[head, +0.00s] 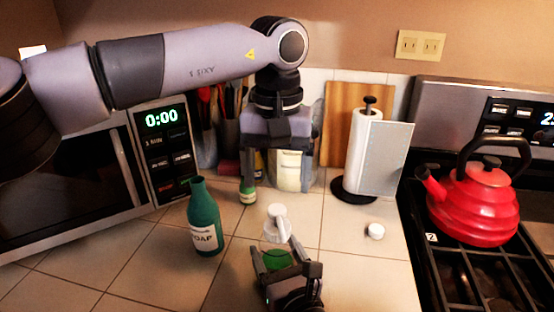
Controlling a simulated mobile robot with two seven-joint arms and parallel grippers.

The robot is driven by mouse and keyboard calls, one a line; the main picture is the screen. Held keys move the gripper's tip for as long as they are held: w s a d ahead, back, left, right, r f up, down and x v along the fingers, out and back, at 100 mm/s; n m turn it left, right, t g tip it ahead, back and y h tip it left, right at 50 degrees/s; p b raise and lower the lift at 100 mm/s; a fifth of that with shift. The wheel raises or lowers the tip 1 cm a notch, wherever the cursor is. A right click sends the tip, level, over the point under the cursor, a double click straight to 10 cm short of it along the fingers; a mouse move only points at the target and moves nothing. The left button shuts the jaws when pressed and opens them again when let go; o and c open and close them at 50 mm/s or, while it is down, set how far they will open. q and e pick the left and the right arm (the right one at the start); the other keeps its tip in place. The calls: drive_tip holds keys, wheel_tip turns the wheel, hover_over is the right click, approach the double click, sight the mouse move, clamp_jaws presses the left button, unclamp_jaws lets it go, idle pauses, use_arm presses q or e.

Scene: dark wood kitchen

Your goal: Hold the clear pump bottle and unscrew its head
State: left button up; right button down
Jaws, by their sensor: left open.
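The clear pump bottle (277,259) holds green liquid and has a white pump head (277,222) on top. It stands at the front middle of the tiled counter. My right gripper (280,254) comes in from the bottom edge, with its fingers against both sides of the bottle; it looks shut on it. The bottle's lower part is hidden by this gripper. My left gripper (279,178) hangs pointing down, open and empty, farther back and above the pump head in the picture. It is apart from the bottle.
A green soap bottle (204,222) stands left of the pump bottle. A small green bottle (247,192) and a pale jar (291,171) are behind. A white cap (375,231), paper towel holder (377,155) and red kettle (473,205) are right. A microwave (75,190) is left.

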sight(277, 208)
use_arm(q)
wheel_tip(277, 208, down, 9)
drive_tip(key=shift+f, duration=0.2)
idle(0.3)
